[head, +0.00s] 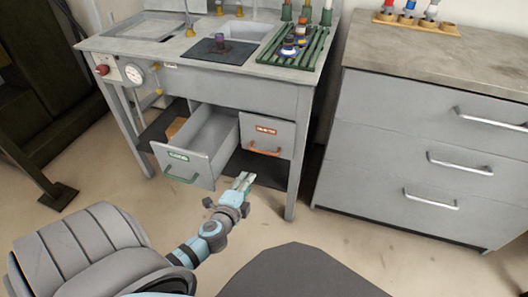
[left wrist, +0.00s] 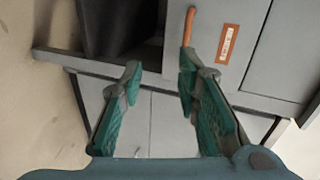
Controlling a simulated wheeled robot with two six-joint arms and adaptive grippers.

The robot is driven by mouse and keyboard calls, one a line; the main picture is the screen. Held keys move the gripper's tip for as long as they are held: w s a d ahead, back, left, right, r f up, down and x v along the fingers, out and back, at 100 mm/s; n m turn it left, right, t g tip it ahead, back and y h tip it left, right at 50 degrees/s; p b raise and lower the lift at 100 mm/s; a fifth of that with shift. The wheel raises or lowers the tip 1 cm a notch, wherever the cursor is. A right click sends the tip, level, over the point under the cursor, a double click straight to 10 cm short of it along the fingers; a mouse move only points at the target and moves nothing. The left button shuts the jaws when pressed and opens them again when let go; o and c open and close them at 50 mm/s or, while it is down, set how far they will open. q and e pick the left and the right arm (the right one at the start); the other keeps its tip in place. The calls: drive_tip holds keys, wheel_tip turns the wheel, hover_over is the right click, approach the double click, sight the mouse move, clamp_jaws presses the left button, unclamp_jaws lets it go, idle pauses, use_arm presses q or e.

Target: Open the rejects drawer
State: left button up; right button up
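Two grey drawers sit under the workbench. The right drawer (head: 282,132) has an orange-red label (head: 266,130) and an orange handle (head: 264,151); its front is shut. The left drawer (head: 185,165) has a green label and green handle and is pulled out. The label text is too small to read. My left gripper (head: 243,182) is in front of and below the orange handle, apart from it. In the left wrist view its fingers (left wrist: 160,66) are spread and empty, with the orange handle (left wrist: 189,26) beyond the right finger. My right gripper is not in view.
The open green-labelled drawer juts out left of my left gripper. A bench leg (head: 292,180) stands to the right. A grey cabinet (head: 410,150) with metal handles stands farther right. The floor in front of the bench is clear.

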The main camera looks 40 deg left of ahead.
sight(264, 152)
use_arm(q)
drive_tip(key=shift+m+t, duration=0.4)
drive_tip(key=shift+t, duration=0.2)
drive_tip(key=r+b+x, duration=0.1)
drive_tip(key=x, duration=0.3)
drive_tip(key=b+x, duration=0.1)
drive_tip(key=x, duration=0.4)
drive_tip(key=r+b+x, duration=0.1)
drive_tip(key=x, duration=0.4)
drive_tip(key=shift+w+r+b, duration=0.25)
drive_tip(key=shift+w+b, duration=0.15)
drive_tip(key=shift+w, duration=0.35)
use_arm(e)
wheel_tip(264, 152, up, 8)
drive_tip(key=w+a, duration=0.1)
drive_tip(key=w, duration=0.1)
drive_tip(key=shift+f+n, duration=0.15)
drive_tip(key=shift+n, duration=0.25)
use_arm(q)
clamp_jaws()
